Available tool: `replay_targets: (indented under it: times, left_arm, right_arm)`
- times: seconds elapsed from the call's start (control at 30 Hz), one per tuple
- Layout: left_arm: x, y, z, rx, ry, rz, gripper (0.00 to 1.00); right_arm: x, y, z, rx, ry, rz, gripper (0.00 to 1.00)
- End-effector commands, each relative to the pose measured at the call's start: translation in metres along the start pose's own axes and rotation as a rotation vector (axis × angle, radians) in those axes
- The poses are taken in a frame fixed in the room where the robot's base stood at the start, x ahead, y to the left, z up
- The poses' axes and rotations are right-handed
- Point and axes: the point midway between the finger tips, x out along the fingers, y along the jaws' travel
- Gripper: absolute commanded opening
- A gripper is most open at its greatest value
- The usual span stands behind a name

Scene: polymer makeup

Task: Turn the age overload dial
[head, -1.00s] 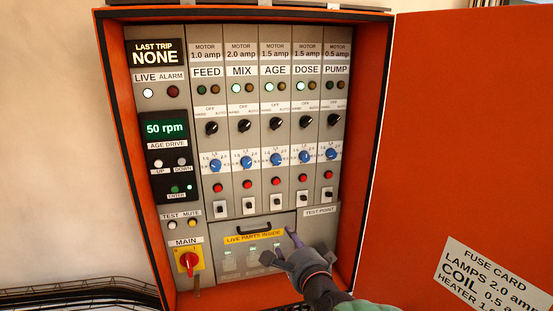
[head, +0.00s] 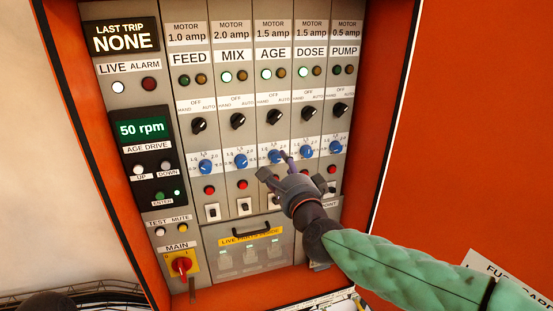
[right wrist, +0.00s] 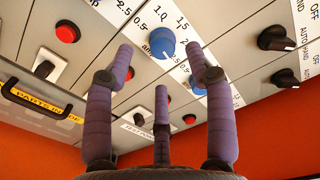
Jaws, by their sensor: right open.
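The age overload dial (head: 275,157) is the blue knob in the AGE column of the panel, under the black AGE selector. In the right wrist view the blue knob (right wrist: 162,42), which looks like the same dial, is beyond the fingertips, between the two long fingers. My right gripper (head: 276,168) is open and empty, just in front of and below the dial. It also shows in the right wrist view (right wrist: 162,62). I cannot tell whether a fingertip touches the dial, and its exact setting is unclear.
The blue MIX dial (head: 240,160) and DOSE dial (head: 305,158) flank the AGE dial closely. Red buttons and toggles sit below. The LIVE PARTS cover (head: 219,258) with its handle is lower. The orange door (head: 480,120) stands open at the right.

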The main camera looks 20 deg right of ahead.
Motion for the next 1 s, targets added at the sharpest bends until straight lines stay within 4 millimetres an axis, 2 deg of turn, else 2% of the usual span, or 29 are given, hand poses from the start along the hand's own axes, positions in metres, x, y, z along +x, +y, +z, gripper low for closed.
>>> replay_targets:
  times: [0.1,0.3,0.73,0.9,0.93,1.0]
  left_arm:
    - [-0.004,0.001,0.0,0.0,0.0,0.0,0.45]
    - [-0.008,0.003,0.001,0.0,-0.001,0.0,0.45]
    - [-0.008,0.003,0.001,0.0,0.0,0.0,0.45]
    - [-0.008,0.003,0.001,0.0,0.0,0.0,0.45]
    - [-0.008,0.003,0.001,0.0,0.0,0.0,0.45]
    - [-0.008,0.003,0.001,0.0,0.0,0.0,0.45]
  right_arm:
    - [0.02,-0.001,0.0,-0.001,0.001,0.001,0.55]
    - [0.04,-0.001,0.0,-0.001,0.001,0.0,0.55]
    - [0.046,-0.001,0.0,0.0,0.0,-0.002,0.55]
    - [0.046,-0.001,0.0,0.0,0.0,-0.002,0.07]
    - [0.046,-0.001,0.0,0.0,0.0,-0.002,0.0]
    - [0.046,-0.001,0.0,0.0,0.0,-0.002,0.0]
